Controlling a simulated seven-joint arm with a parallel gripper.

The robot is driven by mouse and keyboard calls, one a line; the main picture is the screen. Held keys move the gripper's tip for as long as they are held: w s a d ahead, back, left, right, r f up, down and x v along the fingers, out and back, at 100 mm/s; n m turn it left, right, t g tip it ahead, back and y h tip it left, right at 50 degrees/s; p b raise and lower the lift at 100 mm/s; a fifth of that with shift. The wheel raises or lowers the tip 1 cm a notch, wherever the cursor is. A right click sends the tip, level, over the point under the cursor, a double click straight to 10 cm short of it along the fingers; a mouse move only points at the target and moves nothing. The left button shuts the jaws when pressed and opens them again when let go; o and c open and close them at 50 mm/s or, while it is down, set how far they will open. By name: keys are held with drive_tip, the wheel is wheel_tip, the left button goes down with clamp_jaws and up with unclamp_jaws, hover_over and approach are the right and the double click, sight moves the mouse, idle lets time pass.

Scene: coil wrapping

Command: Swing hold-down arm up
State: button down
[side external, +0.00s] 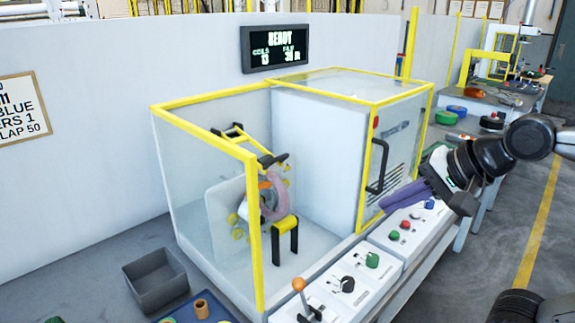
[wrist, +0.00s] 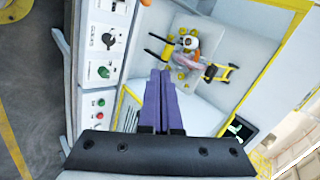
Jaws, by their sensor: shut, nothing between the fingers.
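The hold-down arm appears to be the yellow bar with black ends (side external: 250,144), inside the glazed enclosure. It slants down from the back towards the top of the coil (side external: 272,195); I cannot tell if it touches the coil. In the wrist view the yellow arm (wrist: 213,72) lies right of the pinkish coil (wrist: 187,60). My gripper (side external: 383,202) has purple fingers, shut and empty. It is outside the enclosure, right of it and above the control panels, well apart from the arm. The fingers also show in the wrist view (wrist: 160,74), pointing towards the coil area.
A yellow-topped black stand (side external: 285,224) stands before the coil. The yellow-framed enclosure has a cabinet door with a black handle (side external: 378,167). Control panels (side external: 365,268) with knobs and an orange-topped lever (side external: 300,287) line the front. A grey bin (side external: 155,280) is at left. The display (side external: 275,48) reads READY.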

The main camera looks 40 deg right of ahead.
drive_tip(key=w+d+r+m+t, duration=0.1)
drive_tip(key=w+r+m, duration=0.2)
drive_tip(key=w+m, duration=0.65)
drive_tip(key=w+d+r+m+t, duration=0.2)
drive_tip(key=w+m, duration=0.7)
drive_tip(key=m, duration=0.2)
drive_tip(key=shift+m+g+h, duration=0.25)
drive_tip(key=shift+g+h, duration=0.05)
drive_tip(key=shift+g, duration=0.3)
drive_tip(key=x, duration=1)
drive_tip(key=d+x, duration=0.1)
drive_tip(key=x, duration=0.3)
drive_tip(key=shift+f, duration=0.65)
drive_tip(key=shift+r, duration=0.1)
